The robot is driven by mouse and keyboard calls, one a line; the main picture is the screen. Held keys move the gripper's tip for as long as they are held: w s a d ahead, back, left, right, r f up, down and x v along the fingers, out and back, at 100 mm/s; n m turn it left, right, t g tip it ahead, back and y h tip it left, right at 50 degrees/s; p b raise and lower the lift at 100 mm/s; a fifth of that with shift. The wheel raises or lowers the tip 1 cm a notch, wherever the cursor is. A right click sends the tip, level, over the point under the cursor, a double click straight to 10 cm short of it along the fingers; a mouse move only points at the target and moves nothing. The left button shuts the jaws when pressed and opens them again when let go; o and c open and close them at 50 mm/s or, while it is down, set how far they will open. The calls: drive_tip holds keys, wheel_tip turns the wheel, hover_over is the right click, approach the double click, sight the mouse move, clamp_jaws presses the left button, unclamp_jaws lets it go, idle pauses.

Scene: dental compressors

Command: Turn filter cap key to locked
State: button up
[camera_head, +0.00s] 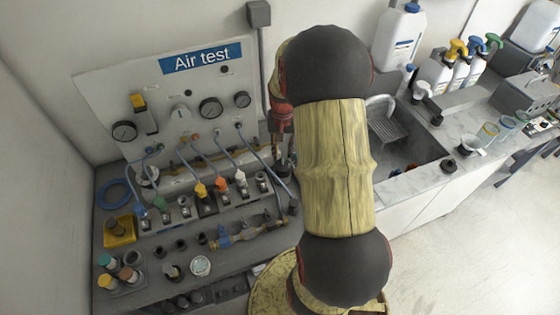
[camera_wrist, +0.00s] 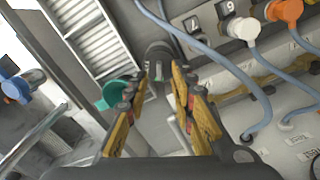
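In the wrist view, a dark grey round cap (camera_wrist: 158,50) with a narrow upright grip, which looks like the filter cap key, sits just beyond my fingertips. My gripper (camera_wrist: 160,76) has yellow-and-black fingers spread apart, one on each side of the grip. Gaps show between fingers and grip, and I see no clear contact. The key's lock marking is not readable. In the head view, my gripper (camera_head: 284,160) points down at the right end of the bench, partly hidden by my arm. I cannot clearly make out the key there.
A teal cup-like part (camera_wrist: 115,93) lies close to the left finger. Blue hoses with white (camera_wrist: 237,27) and orange (camera_wrist: 284,10) plugs run on the right. The Air test panel (camera_head: 160,85) stands behind the bench. A sink (camera_head: 410,150) is right of my arm.

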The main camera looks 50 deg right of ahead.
sight(283, 162)
wheel_tip(283, 162, down, 5)
drive_tip(key=shift+d+f+b, duration=0.1)
drive_tip(key=shift+f+b, duration=0.05)
drive_tip(key=shift+b, duration=0.2)
drive_tip(key=c, duration=0.3)
clamp_jaws()
